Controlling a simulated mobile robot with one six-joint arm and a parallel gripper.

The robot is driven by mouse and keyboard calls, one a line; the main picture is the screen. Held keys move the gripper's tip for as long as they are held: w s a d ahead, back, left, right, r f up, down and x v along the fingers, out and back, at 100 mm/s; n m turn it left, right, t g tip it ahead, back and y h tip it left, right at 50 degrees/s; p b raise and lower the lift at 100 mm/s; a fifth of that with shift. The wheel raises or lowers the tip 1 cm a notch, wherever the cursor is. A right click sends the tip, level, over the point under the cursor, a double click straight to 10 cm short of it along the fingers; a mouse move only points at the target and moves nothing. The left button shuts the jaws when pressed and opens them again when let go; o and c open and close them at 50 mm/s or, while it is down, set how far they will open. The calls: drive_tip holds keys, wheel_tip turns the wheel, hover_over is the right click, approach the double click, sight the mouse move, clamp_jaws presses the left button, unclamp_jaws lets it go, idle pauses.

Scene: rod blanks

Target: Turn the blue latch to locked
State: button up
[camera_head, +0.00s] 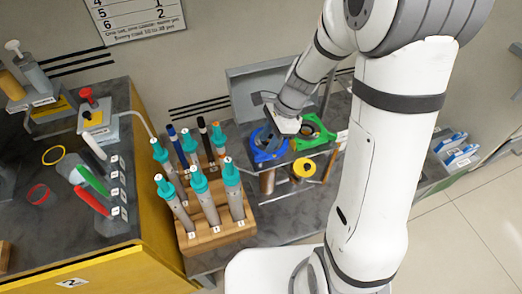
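A wooden block (214,233) with several teal-capped rods stands left of the blue piece. A yellow ring (303,167) is just below right. An upright grey panel (252,82) stands behind. A dark table (45,205) with a yellow front is at left.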

sight(260, 155)
drive_tip(key=b+x, duration=0.1)
drive_tip(key=x, duration=0.4)
drive_tip(key=shift+a+f, duration=0.1)
drive_tip(key=shift+f, duration=0.3)
drive_tip(key=shift+c, duration=0.3)
clamp_jaws()
